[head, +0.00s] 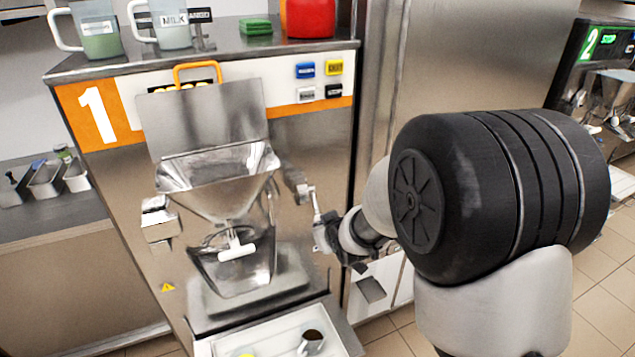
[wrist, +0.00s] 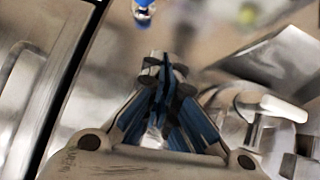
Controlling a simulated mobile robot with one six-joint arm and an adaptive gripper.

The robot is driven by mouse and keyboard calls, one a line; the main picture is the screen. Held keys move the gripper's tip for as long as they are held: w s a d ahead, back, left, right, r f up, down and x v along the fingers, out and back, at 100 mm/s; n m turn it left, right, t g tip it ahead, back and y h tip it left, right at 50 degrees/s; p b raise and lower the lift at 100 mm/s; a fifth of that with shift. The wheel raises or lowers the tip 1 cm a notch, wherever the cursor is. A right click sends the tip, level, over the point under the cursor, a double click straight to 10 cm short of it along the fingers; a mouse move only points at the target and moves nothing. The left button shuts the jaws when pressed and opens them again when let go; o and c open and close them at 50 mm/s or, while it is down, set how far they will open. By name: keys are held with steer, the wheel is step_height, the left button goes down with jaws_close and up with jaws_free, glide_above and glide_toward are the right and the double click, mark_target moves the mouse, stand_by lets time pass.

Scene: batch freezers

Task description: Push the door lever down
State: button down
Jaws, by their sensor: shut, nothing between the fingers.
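The orange-panelled batch freezer marked 1 (head: 215,190) fills the left and middle of the head view. A small metal latch (head: 297,184) with a thin pale arm sits at the right of its steel hopper; it looks like the door lever, but I cannot be sure. My gripper (head: 319,232) is just below and right of it, partly hidden by my arm. In the wrist view my gripper (wrist: 166,68) is shut and empty, with blue pads together. A metal piece with a blue band (wrist: 142,12) is beyond the fingertips. Contact is not clear.
A white T-shaped handle (head: 237,249) is on the front below the hopper (head: 215,188); it also shows in the wrist view (wrist: 268,108). A pale tray (head: 285,335) stands below. Jugs (head: 98,38) and a red container (head: 311,18) stand on top.

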steer(key=shift+w+r+p, duration=0.25)
steer(key=shift+r+p, duration=0.35)
steer(key=shift+r, duration=0.35)
